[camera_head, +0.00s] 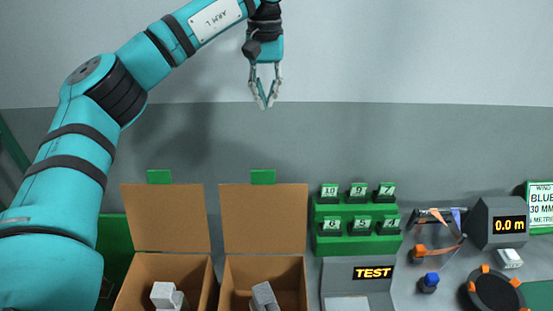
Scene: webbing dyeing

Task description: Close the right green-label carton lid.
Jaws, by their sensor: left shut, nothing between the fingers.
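Two open brown cartons stand side by side at the bottom of the head view. The right carton (290,275) has its lid (264,218) standing upright at the back, with a green label (263,177) at its top edge. A grey-white object (264,297) lies inside it. The left carton (190,270) has its lid (166,219) upright too, with a green label (159,176) above it. My left gripper (265,106) is high above the right lid, pointing down, fingertips together and empty. It touches nothing. My right gripper is not in view.
A green stepped rack (357,224) with several numbered blocks stands right of the cartons. Below it is a grey TEST unit (358,275). Further right are a 0.0 m meter (497,223), a blue-capped bottle (429,282) and a black round reel (496,291). The wall above is bare.

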